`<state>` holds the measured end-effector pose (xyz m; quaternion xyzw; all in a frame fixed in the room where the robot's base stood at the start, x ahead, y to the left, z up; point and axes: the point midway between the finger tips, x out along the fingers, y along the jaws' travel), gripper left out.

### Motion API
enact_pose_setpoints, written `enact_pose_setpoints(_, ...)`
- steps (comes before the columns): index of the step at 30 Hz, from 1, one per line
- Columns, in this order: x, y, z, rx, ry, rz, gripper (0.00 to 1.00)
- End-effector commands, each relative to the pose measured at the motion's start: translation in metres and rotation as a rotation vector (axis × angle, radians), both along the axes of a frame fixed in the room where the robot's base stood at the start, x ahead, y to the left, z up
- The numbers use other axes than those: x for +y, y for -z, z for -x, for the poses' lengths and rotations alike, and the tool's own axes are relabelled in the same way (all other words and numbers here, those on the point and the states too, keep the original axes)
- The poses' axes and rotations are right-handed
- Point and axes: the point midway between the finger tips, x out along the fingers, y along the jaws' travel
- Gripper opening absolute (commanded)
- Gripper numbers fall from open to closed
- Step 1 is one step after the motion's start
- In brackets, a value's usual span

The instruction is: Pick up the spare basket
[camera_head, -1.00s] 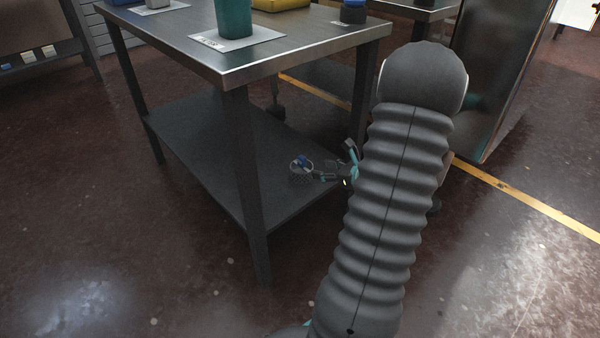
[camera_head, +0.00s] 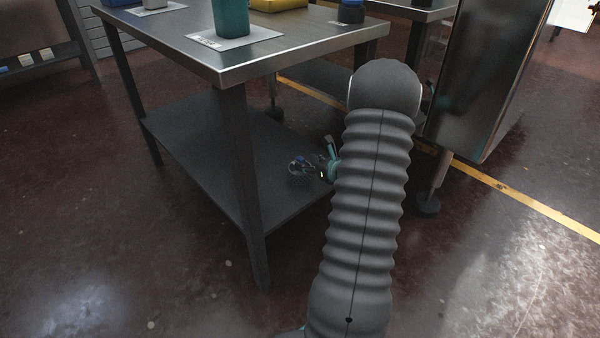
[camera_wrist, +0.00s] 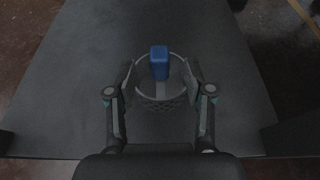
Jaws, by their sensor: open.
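The spare basket is a small round mesh basket (camera_wrist: 160,104) on the dark lower shelf (camera_wrist: 60,110) of the steel table. A blue block-like item (camera_wrist: 159,62) shows at the basket's far part, seemingly inside it. My gripper (camera_wrist: 160,80) is open, with one finger on each side of the basket in the wrist view. I cannot tell whether the fingers touch it. In the head view the basket (camera_head: 297,166) is small, just left of my gripper (camera_head: 312,166), and the arm hides part of the gripper.
The steel table top (camera_head: 300,38) lies above the shelf, with a teal container (camera_head: 231,18) on it. A table leg (camera_head: 243,170) stands at the near corner. A tall dark cabinet (camera_head: 485,80) stands to the right. The shelf around the basket looks clear.

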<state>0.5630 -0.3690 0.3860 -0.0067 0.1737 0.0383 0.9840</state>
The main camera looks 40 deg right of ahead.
Motion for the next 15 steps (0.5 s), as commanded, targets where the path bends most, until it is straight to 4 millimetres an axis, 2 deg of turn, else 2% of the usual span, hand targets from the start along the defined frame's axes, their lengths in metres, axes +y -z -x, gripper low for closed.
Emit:
enact_pose_setpoints(7, 0.004, 0.01, -0.034, 0.0, -0.002, -0.001, 0.52)
enact_pose_setpoints(15, 0.003, 0.011, -0.038, 0.001, 0.0, 0.0, 0.52)
